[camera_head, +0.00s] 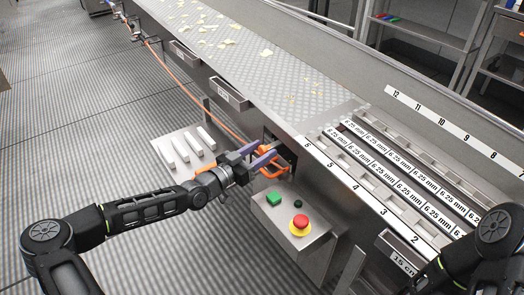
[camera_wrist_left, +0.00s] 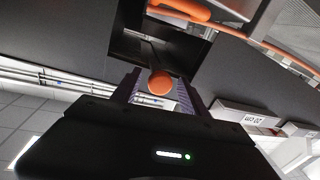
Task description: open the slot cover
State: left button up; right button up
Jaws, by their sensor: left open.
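The slot (camera_head: 286,157) is a dark square recess in the side of the long metal machine; I cannot tell how far its cover is open. Orange handle parts (camera_head: 270,168) show at the slot. In the left wrist view an orange round knob (camera_wrist_left: 161,83) lies in line with the gap between the purple fingers, and an orange bar (camera_wrist_left: 183,9) crosses above. My left gripper (camera_head: 266,153) is open at the slot, its fingers pointing toward it. I cannot tell whether they touch the knob. My right arm enters at lower right; its gripper is out of frame.
A metal box with a green button (camera_head: 273,198) and a red emergency button (camera_head: 300,224) stands just below the slot. A tray with several white bars (camera_head: 187,150) is to the left. Numbered rails (camera_head: 385,180) lie to the right. An orange hose runs along the machine.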

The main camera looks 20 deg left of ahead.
pick_arm(q)
jog(key=shift+w+d, duration=0.15)
jog(key=shift+w, duration=0.05)
grip_shut()
dwell(0.5)
dwell(0.9)
